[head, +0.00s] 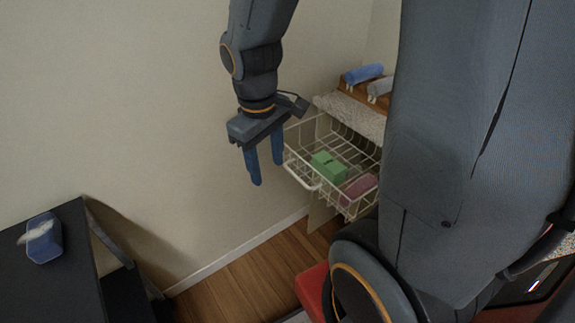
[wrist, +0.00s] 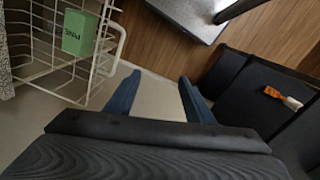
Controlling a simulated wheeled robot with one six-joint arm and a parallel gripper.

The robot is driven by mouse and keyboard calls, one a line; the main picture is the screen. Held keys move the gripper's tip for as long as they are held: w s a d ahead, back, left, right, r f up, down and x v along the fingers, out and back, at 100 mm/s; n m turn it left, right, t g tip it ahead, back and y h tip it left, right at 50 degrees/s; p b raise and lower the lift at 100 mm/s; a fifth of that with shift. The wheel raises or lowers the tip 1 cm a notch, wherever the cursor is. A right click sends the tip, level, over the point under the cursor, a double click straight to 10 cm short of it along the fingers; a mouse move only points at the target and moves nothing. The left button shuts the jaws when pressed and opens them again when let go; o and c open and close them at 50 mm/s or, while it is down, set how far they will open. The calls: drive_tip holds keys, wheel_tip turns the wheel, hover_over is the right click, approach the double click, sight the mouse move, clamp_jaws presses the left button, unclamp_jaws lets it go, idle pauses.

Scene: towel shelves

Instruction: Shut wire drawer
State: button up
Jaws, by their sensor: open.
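The white wire drawer (head: 295,174) is pulled out from under a speckled counter in the head view. It holds a green box (head: 328,165) and a pink item (head: 360,186). A white handle loop is on the drawer's front. In the wrist view the drawer (wrist: 98,70) is at the upper left with the green box (wrist: 79,33) in it, and the handle (wrist: 121,45) faces my fingers. My gripper (head: 265,170) is open, its two blue fingers pointing down, just left of the drawer front in the head view. The gripper is empty; I cannot tell whether it touches the drawer.
Rolled blue and grey towels (head: 363,73) lie on a wooden tray on the counter (head: 350,115). A black table (head: 75,270) with a blue-and-white object (head: 44,238) stands at the lower left. A wall is behind my gripper. Wooden floor (head: 235,285) shows between the table and drawer.

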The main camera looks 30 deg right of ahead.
drive_tip(key=w+f+n+b, duration=0.1)
drive_tip(key=w+n, duration=0.2)
drive_tip(key=w+d+f+n+h+b, duration=0.1)
drive_tip(key=w+n+b, duration=0.1)
drive_tip(key=w+n, duration=0.1)
drive_tip(key=w+f+n+h+b, duration=0.1)
drive_tip(key=w+n+b, duration=0.1)
drive_tip(key=n, duration=0.1)
drive_tip(key=shift+w+d+f+n, duration=0.25)
drive_tip(key=shift+w+d+n, duration=0.05)
drive_tip(key=shift+w, duration=0.1)
drive_tip(key=c, duration=1.1)
drive_tip(key=w+n+b, duration=0.1)
drive_tip(key=w+n, duration=0.1)
drive_tip(key=w+d+n+h+b, duration=0.1)
drive_tip(key=w+n+b, duration=0.1)
drive_tip(key=w+n, duration=0.1)
drive_tip(key=shift+d+f+h, duration=0.1)
drive_tip(key=shift+h, duration=0.2)
clamp_jaws()
drive_tip(key=d+f, duration=0.7)
drive_tip(key=f, duration=0.2)
drive_tip(key=shift+w+d, duration=0.3)
drive_tip(key=shift+w, duration=0.15)
drive_tip(key=shift+d, duration=0.1)
